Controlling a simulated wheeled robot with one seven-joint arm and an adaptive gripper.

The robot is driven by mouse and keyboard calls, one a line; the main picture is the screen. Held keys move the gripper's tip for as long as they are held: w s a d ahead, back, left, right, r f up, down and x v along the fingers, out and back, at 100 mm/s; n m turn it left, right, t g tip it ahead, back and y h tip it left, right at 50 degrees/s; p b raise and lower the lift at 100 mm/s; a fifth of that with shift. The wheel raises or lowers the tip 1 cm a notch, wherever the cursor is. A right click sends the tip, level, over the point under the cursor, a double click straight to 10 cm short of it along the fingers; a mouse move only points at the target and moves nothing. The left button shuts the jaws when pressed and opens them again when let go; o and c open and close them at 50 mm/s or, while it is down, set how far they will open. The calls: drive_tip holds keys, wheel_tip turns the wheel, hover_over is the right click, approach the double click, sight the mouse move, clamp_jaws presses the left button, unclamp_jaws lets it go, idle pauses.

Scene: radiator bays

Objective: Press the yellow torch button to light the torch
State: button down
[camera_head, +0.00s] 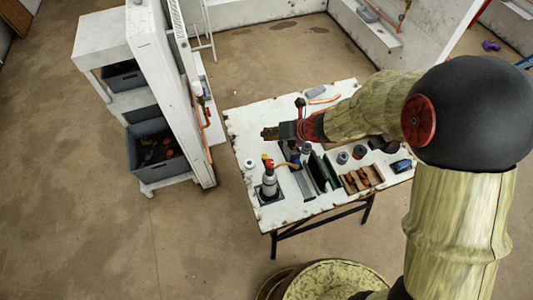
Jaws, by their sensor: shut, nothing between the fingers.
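A torch (269,184) with a pale grey cylinder stands upright on a dark square base near the front left of the white table (241,152). Its top (267,161) has red and yellow parts, and a yellow hose (285,165) runs from it to the right. I cannot make out the yellow button as a separate part at this size. My gripper (268,133) is shut and empty. It points left over the table, behind the torch top in the picture and apart from it. No flame shows.
A dark rack (318,172), a wooden tray (362,180), small dark cylinders (358,152) and a blue object (401,166) lie to the right. A white panel (172,100) with copper pipe stands left of the table. A shelf unit holds bins (150,158). Floor between is clear.

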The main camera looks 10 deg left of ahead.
sight(266, 155)
drive_tip(key=shift+a, duration=0.2)
drive_tip(key=shift+d, duration=0.1)
wheel_tip(266, 155, down, 9)
drive_tip(key=b, duration=0.8)
idle(1.3)
drive_tip(key=shift+f, duration=0.35)
drive_tip(key=shift+f+b, duration=0.45)
drive_tip(key=shift+b, duration=0.15)
idle(0.6)
drive_tip(key=shift+s+r, duration=0.1)
drive_tip(key=shift+r+p, duration=0.8)
